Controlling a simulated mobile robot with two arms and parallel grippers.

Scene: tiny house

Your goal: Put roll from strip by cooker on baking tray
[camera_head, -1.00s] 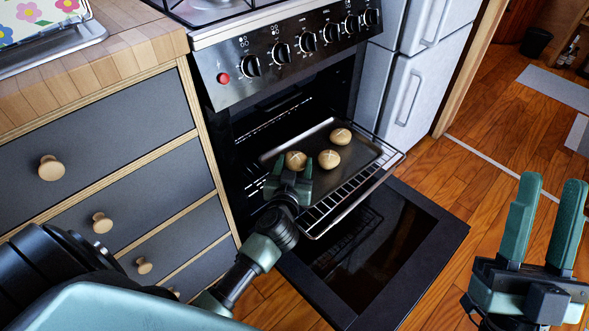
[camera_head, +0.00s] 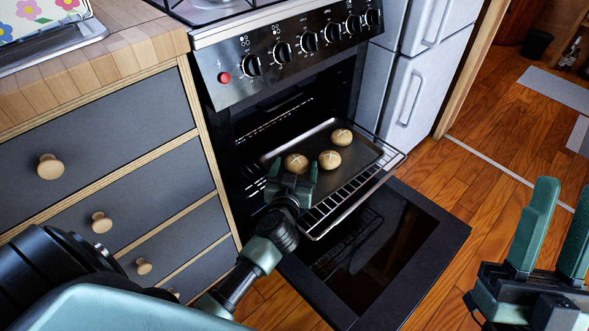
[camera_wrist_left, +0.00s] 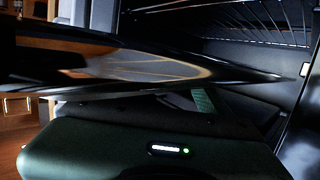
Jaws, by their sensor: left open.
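Three round, scored rolls lie on the dark baking tray (camera_head: 368,157): a left one (camera_head: 296,163), a middle one (camera_head: 330,159) and a far one (camera_head: 342,137). The tray sits on the pulled-out oven rack. My left gripper (camera_head: 294,170) is open at the tray's near left edge, its fingers just in front of the left roll and not closed on it. In the left wrist view a dark, shiny tray edge (camera_wrist_left: 130,68) crosses close above the gripper, and no roll can be made out. My right gripper (camera_head: 564,190) is open and empty at the right.
The cooker's control panel (camera_head: 290,55) is above the oven opening. The oven door (camera_head: 400,255) is lowered below the rack. Drawers (camera_head: 100,150) and a wooden counter (camera_head: 130,40) stand left, a fridge (camera_head: 410,95) behind.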

